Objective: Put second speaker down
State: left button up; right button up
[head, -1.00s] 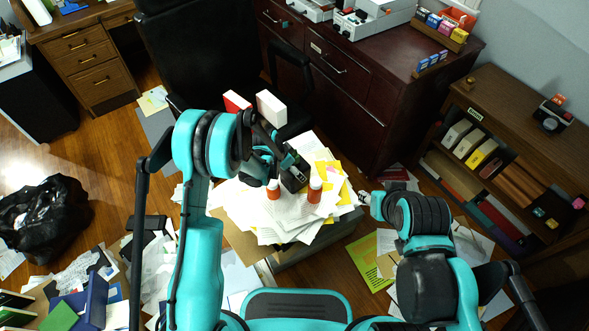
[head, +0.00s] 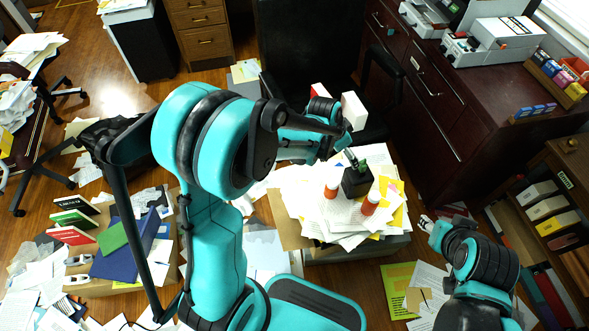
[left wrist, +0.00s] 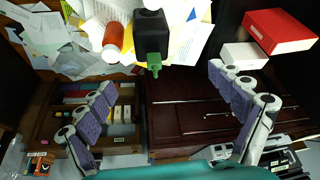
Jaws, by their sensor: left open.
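No object is plainly recognisable as a speaker. A small black block (head: 357,181) with a green piece on top stands on a paper-covered pile; I cannot tell if it is a speaker. It also shows in the left wrist view (left wrist: 152,34). My left gripper (head: 347,152) is open and empty just above and behind it; its spread fingers show in the left wrist view (left wrist: 163,82), with the block beyond and between them. My right gripper (head: 427,224) is right of the pile, its fingers too small to read.
Two orange bottles with white caps, one left (head: 332,188) and one right (head: 371,203), stand close beside the block. A white box (head: 354,110) is on the black chair (head: 305,50) behind. Dark drawers (head: 432,110) stand at the right. Papers litter the floor.

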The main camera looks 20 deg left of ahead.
pick_arm(q)
jog(key=s+a+r+n+t+y, duration=0.1)
jog(key=s+a+r+n, duration=0.2)
jog(key=s+r, duration=0.3)
jog(key=s+a+r+n+t+y, duration=0.1)
jog(key=s+a+r+n, duration=0.3)
jog(key=s, duration=1)
notch_tip(320, 180, up, 2)
jog(key=shift+a+r+t, duration=0.1)
jog(key=shift+a+t, duration=0.4)
jog(key=shift+a, duration=0.3)
jog(key=shift+o, duration=0.5)
jog(key=shift+s+a+n+y, duration=0.1)
jog(key=shift+s+n+y, duration=0.15)
jog(key=shift+n+y, duration=0.05)
